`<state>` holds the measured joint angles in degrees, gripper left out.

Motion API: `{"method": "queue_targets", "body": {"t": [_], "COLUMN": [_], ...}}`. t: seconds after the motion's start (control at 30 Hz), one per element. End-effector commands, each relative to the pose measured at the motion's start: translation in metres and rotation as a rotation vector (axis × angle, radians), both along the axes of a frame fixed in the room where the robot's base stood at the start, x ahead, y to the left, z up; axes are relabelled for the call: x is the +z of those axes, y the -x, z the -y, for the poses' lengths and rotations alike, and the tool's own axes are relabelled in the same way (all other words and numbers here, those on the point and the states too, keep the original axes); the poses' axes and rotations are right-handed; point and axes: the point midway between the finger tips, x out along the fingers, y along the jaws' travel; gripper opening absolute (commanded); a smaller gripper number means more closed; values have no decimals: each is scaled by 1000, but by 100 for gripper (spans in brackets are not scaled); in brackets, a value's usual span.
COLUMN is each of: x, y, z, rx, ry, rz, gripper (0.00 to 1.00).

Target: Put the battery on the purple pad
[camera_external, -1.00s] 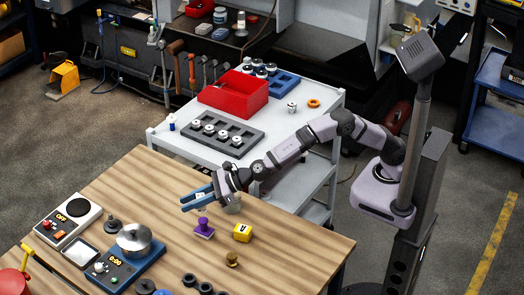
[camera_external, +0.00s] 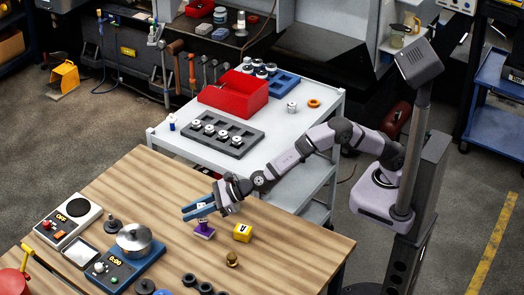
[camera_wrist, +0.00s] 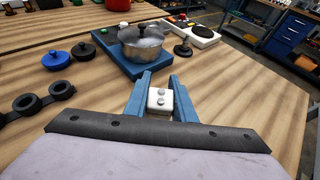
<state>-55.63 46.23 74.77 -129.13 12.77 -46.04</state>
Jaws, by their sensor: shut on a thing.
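The battery (camera_wrist: 159,102) is a small white block with two round silvery studs on top. It sits between the blue fingers of my gripper (camera_wrist: 158,97) in the wrist view. In the external view, my gripper (camera_external: 198,210) is shut on it, low over a purple piece (camera_external: 204,234) on the wooden table, likely the pad. The fingers partly cover the battery there, and I cannot tell whether it touches the purple piece. The purple piece is hidden in the wrist view.
A yellow block marked A (camera_external: 242,233) stands close to the right of the purple piece. A brass-coloured knob (camera_external: 232,259) is nearer the front. A steel pot (camera_external: 134,238) on a blue hot plate is to the left. Black rings lie at the front edge.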

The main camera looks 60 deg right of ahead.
Motion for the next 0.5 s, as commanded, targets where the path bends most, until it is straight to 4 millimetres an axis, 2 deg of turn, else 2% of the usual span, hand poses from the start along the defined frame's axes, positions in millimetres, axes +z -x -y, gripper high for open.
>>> {"method": "queue_targets", "body": {"t": [0.07, 0.1, 0.17, 0.5], "x": [-3, -2, -2, -1], "y": [0, 0, 0, 0], "z": [0, 0, 0, 0], "rx": [0, 0, 0, 0], "ry": [-1, -1, -1, 0], "rz": [0, -1, -1, 0], "gripper": [0, 30, 42, 42]}}
